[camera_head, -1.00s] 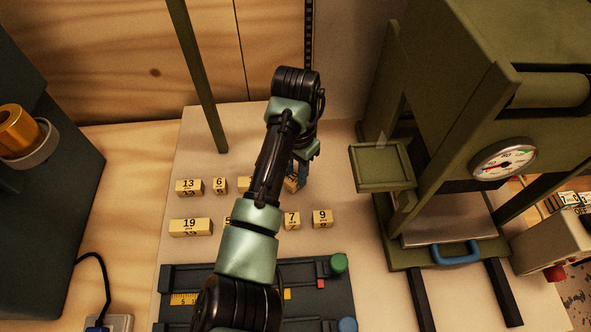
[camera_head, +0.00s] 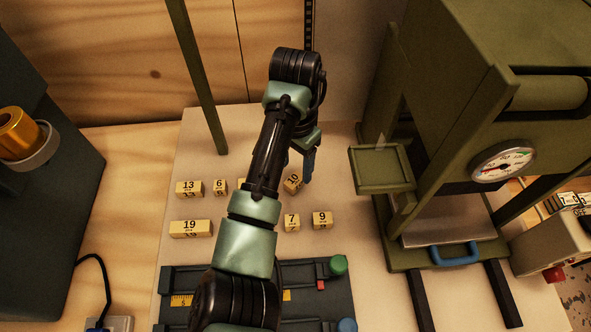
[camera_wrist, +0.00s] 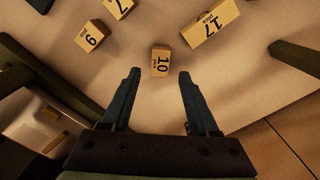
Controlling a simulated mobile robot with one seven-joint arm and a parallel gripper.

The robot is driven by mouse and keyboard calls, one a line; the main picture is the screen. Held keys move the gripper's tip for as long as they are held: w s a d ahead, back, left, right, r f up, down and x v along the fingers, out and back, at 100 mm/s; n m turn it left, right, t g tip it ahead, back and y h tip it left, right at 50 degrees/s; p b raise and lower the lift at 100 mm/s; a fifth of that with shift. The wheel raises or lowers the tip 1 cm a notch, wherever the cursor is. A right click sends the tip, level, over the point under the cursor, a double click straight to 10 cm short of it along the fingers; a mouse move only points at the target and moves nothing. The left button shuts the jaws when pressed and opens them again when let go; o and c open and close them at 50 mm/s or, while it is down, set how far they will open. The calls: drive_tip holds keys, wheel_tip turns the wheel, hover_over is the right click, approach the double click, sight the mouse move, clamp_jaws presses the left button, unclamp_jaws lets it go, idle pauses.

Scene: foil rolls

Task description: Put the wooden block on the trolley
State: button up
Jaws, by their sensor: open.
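Several pale yellow wooden blocks with printed numbers lie on the beige board. The block marked 10 (camera_head: 292,183) lies turned at an angle to the rows; in the wrist view it (camera_wrist: 161,58) is just beyond my fingertips, centred between them. My gripper (camera_wrist: 158,74) is open and empty, its blue fingers apart. In the head view my gripper (camera_head: 309,164) is just up and right of block 10, partly hidden by my wrist. No part is labelled as a trolley; a grey plate with a blue handle (camera_head: 456,253) sits low in the green press and may be it.
The green press (camera_head: 450,90) with a dial (camera_head: 503,160) and a side tray (camera_head: 382,167) stands at right. A dark ruler fixture (camera_head: 310,290) lies in front. A green post (camera_head: 200,80) stands behind. Blocks 7 (camera_head: 292,222) and 9 (camera_head: 322,219) are nearby.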

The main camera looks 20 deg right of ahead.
sight(295, 179)
wheel_tip(295, 179, up, 9)
drive_tip(key=p, duration=0.3)
drive_tip(key=shift+f, duration=0.15)
